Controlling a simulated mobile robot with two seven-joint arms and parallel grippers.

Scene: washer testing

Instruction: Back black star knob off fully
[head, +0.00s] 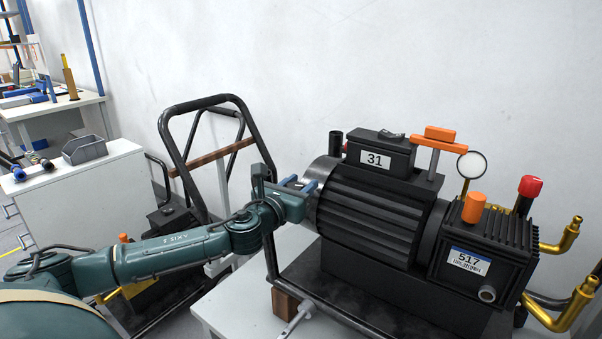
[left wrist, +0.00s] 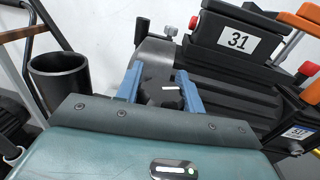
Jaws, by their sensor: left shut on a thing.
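The black star knob (left wrist: 160,94) shows in the left wrist view as a dark shape between the blue fingers, at the rounded end of the black motor. Part of it is hidden by the gripper body. My left gripper (left wrist: 158,82) is shut on the knob, one finger on each side. In the head view my left gripper (head: 304,187) reaches the left end of the ribbed black motor (head: 370,215), and I cannot make out the knob there. How far the knob is screwed in cannot be seen. My right gripper is not in view.
The pump unit stands on a white table (head: 235,300). Its box marked 31 (head: 380,155), orange handle (head: 440,133), round gauge (head: 471,165) and brass pipes (head: 555,310) stick out. A black tube-frame cart (head: 165,130) stands behind my left arm.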

